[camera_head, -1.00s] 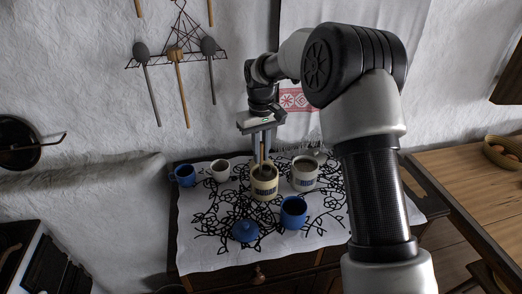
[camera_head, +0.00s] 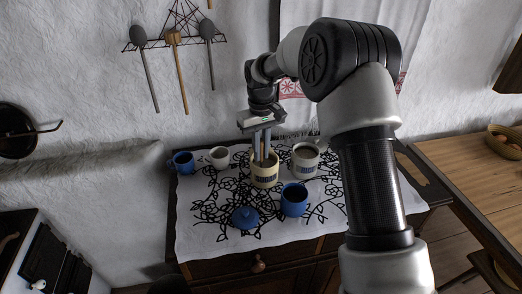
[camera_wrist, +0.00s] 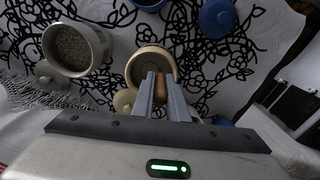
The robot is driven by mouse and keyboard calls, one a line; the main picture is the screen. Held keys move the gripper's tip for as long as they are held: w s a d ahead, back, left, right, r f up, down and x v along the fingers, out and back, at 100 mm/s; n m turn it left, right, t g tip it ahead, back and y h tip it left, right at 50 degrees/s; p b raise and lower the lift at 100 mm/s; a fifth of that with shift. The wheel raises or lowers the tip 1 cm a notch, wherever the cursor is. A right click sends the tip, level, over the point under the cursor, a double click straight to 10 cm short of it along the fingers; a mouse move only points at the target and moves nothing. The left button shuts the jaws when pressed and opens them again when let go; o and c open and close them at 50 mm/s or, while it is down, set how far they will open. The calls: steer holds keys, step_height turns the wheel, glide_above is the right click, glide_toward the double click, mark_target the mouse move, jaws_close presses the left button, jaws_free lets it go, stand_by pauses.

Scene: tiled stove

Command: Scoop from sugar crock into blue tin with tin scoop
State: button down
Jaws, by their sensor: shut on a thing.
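A cream crock with a dark label (camera_head: 265,181), which I take as the sugar crock, stands on the cloth; its wording is unreadable. It also shows in the wrist view (camera_wrist: 134,72). My gripper (camera_head: 264,157) points down at its mouth. In the wrist view my gripper (camera_wrist: 161,80) is shut on a wooden-brown handle (camera_wrist: 160,92), apparently the tin scoop's. The scoop's lower end is hidden in the crock, so its load cannot be seen. The open blue tin (camera_head: 294,207) stands in front and to the right of the crock, its inside dark.
A second pale crock (camera_head: 304,167) with grainy brown contents (camera_wrist: 72,47) stands close on the right. A blue lid (camera_head: 245,218) lies in front. A blue mug (camera_head: 182,166) and white cup (camera_head: 220,158) stand left.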

steer(key=shift+r, duration=0.1)
stand_by(0.5)
steer(key=shift+r+p, duration=3.1)
steer(key=shift+r, duration=1.3)
